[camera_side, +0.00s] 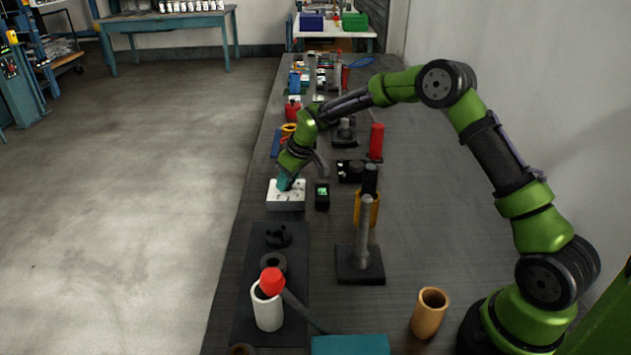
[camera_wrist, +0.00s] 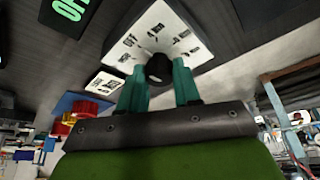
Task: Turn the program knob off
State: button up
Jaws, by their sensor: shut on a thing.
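The program knob (camera_wrist: 158,68) is a small black round knob on a white panel box (camera_wrist: 175,22) with dark printed labels. In the wrist view it sits between the teal fingertips of my gripper (camera_wrist: 159,84), which is shut on it. In the side view the white box (camera_side: 285,203) lies on the bench, and my gripper (camera_side: 285,184) reaches down to its top. The knob is hidden there by the fingers. Which label the knob points to cannot be told.
A small black device with a lit green display (camera_side: 322,194) stands just right of the white box. A dark stand with a grey post (camera_side: 366,240), a white cup (camera_side: 266,312) and an orange cup (camera_side: 429,312) are nearer. Several objects crowd the bench behind.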

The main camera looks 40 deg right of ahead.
jog(key=o, duration=1.1)
jog(key=shift+c, duration=0.2)
jog(key=v, duration=1.7)
jog(key=shift+w, duration=0.1)
jog(key=s+a+r+m+t, duration=0.1)
jog(key=s+a+r+m, duration=0.1)
jog(key=s, duration=1.2)
jog(key=s+a+r+m+t+y, duration=0.1)
jog(key=s+a+m, duration=0.3)
jog(key=s, duration=1.1)
jog(key=shift+s+a+r+t, duration=0.3)
jog(key=shift+r, duration=0.45)
